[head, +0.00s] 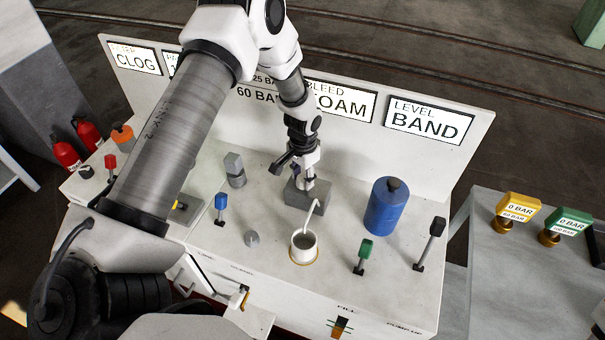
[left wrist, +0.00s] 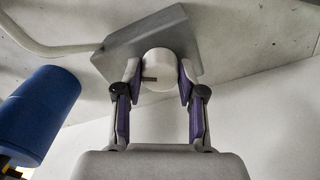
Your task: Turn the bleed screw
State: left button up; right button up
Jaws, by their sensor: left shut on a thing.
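The bleed screw (left wrist: 158,64) is a white round knob with a dark slot-like mark, on a grey block (left wrist: 118,56). In the head view the grey block (head: 298,198) stands mid-bench, and the gripper hides most of the screw. My left gripper (head: 306,181) comes down on it from above. In the left wrist view the purple-padded fingers of my left gripper (left wrist: 158,88) are shut on the screw, one on each side. A thin white pipe (head: 315,212) bends from the block toward a white cup (head: 303,260). A sign behind reads FOAM (head: 345,103). My right gripper is not in view.
A blue cylinder (head: 385,208) stands right of the block. A blue lever (head: 221,203), green lever (head: 365,250) and black lever (head: 430,240) stand on the bench. A grey fitting (head: 235,172) is left of the block. The back panel (head: 440,155) rises close behind.

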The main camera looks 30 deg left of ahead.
pick_arm(q)
jog(key=n+p, duration=0.2)
jog(key=n, duration=0.3)
jog(key=shift+s+n, duration=0.15)
jog(key=shift+n, duration=0.15)
jog(key=n+p, duration=0.2)
jog(key=n, duration=0.3)
jog(key=shift+f+n, duration=0.1)
jog(key=shift+n, duration=0.3)
jog(key=o, duration=0.9)
jog(key=shift+o, duration=1.3)
jog(key=shift+w, duration=0.2)
